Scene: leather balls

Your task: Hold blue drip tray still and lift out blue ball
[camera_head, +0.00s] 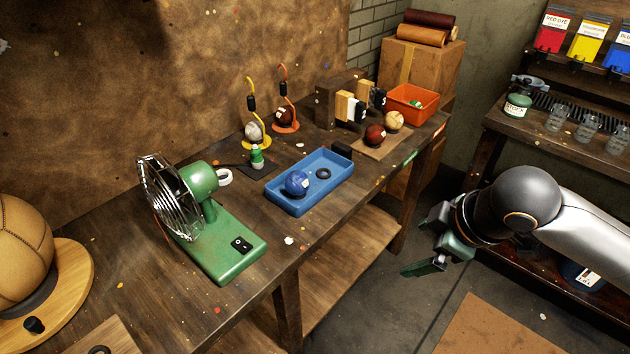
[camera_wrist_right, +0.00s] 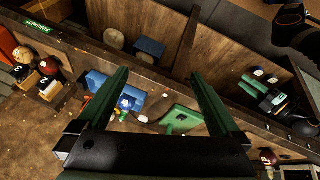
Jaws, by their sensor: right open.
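The blue drip tray (camera_head: 328,186) lies flat on the workbench. My right gripper (camera_head: 420,240) is open and empty, out over the floor in front of the bench, well apart from the tray.
A green fan (camera_head: 226,240) stands left of the tray. A green bottle (camera_head: 257,158) and two ball stands (camera_head: 285,115) are behind it. Two balls on a board (camera_head: 380,148) and an orange bin (camera_head: 420,100) are to the right. The bench edge before the tray is clear.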

